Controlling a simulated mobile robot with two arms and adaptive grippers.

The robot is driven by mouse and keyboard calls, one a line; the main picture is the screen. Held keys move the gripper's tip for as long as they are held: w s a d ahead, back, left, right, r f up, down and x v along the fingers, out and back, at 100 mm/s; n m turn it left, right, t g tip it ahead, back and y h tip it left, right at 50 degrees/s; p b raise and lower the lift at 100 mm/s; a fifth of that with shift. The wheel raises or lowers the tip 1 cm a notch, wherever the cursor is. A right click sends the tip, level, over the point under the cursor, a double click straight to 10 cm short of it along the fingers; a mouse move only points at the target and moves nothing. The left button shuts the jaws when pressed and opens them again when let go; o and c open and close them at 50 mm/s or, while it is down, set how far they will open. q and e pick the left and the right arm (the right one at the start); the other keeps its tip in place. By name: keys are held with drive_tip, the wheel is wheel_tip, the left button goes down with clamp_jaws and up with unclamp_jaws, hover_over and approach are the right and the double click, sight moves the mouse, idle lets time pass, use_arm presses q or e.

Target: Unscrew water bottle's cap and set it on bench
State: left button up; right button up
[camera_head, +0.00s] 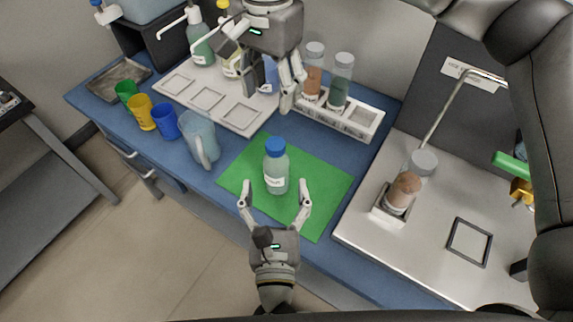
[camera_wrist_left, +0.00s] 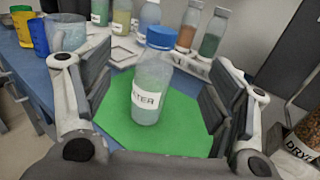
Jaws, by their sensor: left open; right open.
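The water bottle (camera_head: 276,172) stands upright on the green mat (camera_head: 325,188), with its blue cap (camera_head: 275,146) on top. In the left wrist view the bottle (camera_wrist_left: 150,85), labelled "WATER", stands between the fingers with its blue cap (camera_wrist_left: 161,38) on. My left gripper (camera_head: 275,190) is open, its fingers on either side of the bottle's lower part and apart from it. My right gripper (camera_head: 270,90) is open above the back of the bench, behind the bottle, its fingers pointing down. It partly hides the bottles behind it.
A clear pitcher (camera_head: 202,138) and green, yellow and blue cups (camera_head: 164,122) stand at left. A white tray (camera_head: 225,105) and a rack (camera_head: 350,120) with brown and green-filled bottles are behind. A metal sink top (camera_head: 430,235) with a jar (camera_head: 405,190) is at right. The mat's right part is clear.

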use_arm(q)
drive_tip(key=b, duration=0.6)
approach(277, 164)
drive_tip(key=f, duration=0.1)
drive_tip(key=w+f, duration=0.1)
drive_tip(key=f, duration=0.1)
drive_tip(key=shift+w+a+f, duration=0.1)
drive_tip(key=shift+w+f, duration=0.15)
drive_tip(key=shift+f, duration=0.05)
use_arm(e)
wheel_tip(277, 164, down, 6)
drive_tip(key=shift+w+f, duration=0.1)
drive_tip(key=shift+f, duration=0.05)
use_arm(q)
drive_tip(key=shift+w+f, duration=0.1)
drive_tip(key=shift+w, duration=0.05)
drive_tip(key=w, duration=1)
drive_tip(key=shift+w+d, duration=0.2)
drive_tip(key=shift+w, duration=0.05)
